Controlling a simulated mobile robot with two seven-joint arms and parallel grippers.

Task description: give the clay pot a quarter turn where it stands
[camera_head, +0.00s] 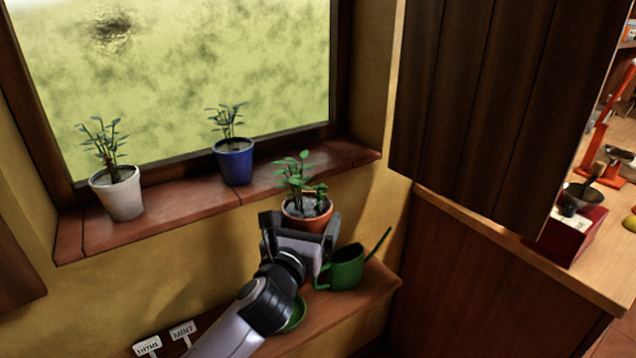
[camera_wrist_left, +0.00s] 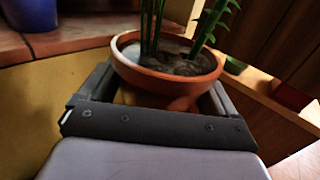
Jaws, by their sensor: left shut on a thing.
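The clay pot (camera_head: 306,224), terracotta with a green leafy plant, is between the two fingers of my left gripper (camera_head: 301,226). The gripper is shut on the pot below its rim. My right gripper is not in view.
A white pot (camera_head: 118,196) and a blue pot (camera_head: 235,163) stand on the brick sill (camera_head: 180,205). A green watering can (camera_head: 345,270) stands on the lower bench (camera_head: 375,290), close right of my gripper. A green saucer (camera_head: 296,314) lies partly behind my arm. Labels stand at lower left.

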